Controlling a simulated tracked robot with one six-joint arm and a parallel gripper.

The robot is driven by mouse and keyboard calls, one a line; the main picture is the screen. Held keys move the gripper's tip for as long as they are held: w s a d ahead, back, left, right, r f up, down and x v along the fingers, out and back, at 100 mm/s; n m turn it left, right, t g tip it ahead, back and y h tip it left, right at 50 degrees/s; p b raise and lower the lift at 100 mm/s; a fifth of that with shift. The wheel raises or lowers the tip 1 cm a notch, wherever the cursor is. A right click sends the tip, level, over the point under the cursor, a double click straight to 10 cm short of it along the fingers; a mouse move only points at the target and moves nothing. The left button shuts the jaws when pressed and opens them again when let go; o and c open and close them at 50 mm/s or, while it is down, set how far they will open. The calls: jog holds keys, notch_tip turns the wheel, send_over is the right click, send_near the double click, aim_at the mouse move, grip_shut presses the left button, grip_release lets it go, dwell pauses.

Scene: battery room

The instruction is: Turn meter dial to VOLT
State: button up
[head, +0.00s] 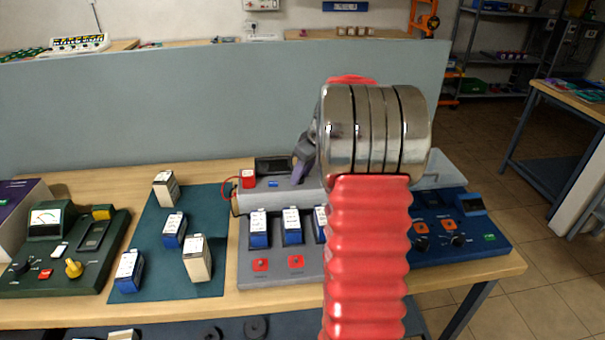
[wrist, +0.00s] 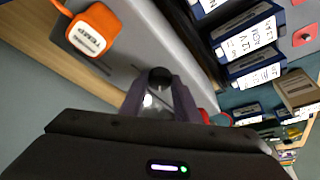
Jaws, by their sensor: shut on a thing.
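My gripper (head: 299,172) reaches down to the raised back ledge of the grey console (head: 280,196), just right of a dark display (head: 273,165). In the wrist view my gripper (wrist: 160,98) is shut on a small round black knob (wrist: 160,75), which looks like the meter dial. The fingers stand on both sides of it. In the head view the knob is hidden by the fingers and arm. I cannot read any VOLT marking or tell where the dial points.
An orange block labelled TEMP (wrist: 90,33) sits beside my gripper. Blue batteries (head: 259,228) stand in the grey console. Loose batteries (head: 197,258) stand on the green mat (head: 150,284). A green meter unit (head: 100,265) is at left, a blue unit (head: 480,233) at right.

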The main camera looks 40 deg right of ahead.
jog(key=shift+m, duration=0.3)
jog(key=m, duration=0.1)
jog(key=m+h, duration=0.1)
jog(key=m, duration=0.1)
jog(key=m+h, duration=0.1)
jog(key=shift+a+m, duration=0.25)
jog(key=shift+m, duration=0.15)
jog(key=shift+w+a+m+g+h, duration=0.1)
jog(key=shift+m+g+h, duration=0.25)
jog(key=shift+m, duration=0.9)
jog(key=shift+w+a+m+g+h, duration=0.15)
jog(key=shift+m+h, duration=0.4)
jog(key=shift+m, duration=0.7)
jog(key=shift+s+d, duration=0.1)
jog(key=shift+d, duration=0.05)
jog(key=o, duration=1)
jog(key=shift+o, duration=0.2)
jog(key=shift+r, duration=0.15)
jog(key=v, duration=1.3)
jog(key=shift+r, duration=0.25)
